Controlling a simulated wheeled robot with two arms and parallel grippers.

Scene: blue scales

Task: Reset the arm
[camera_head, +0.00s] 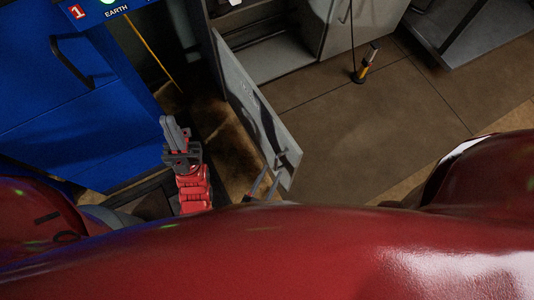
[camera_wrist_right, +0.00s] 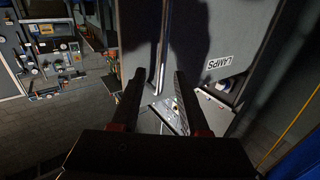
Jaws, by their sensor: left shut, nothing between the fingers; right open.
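My left gripper (camera_head: 174,130) points up the picture in the head view, on its red wrist, beside the blue cabinet. Its grey fingers are together and hold nothing. My right gripper (camera_wrist_right: 160,72) shows in the right wrist view as two dark fingers spread apart, with nothing held between them.
A grey cabinet door (camera_head: 245,105) with a handle stands open right of my left gripper. The blue cabinet (camera_head: 60,95) fills the left. A panel labelled LAMPS (camera_wrist_right: 218,62) shows in the wrist view.

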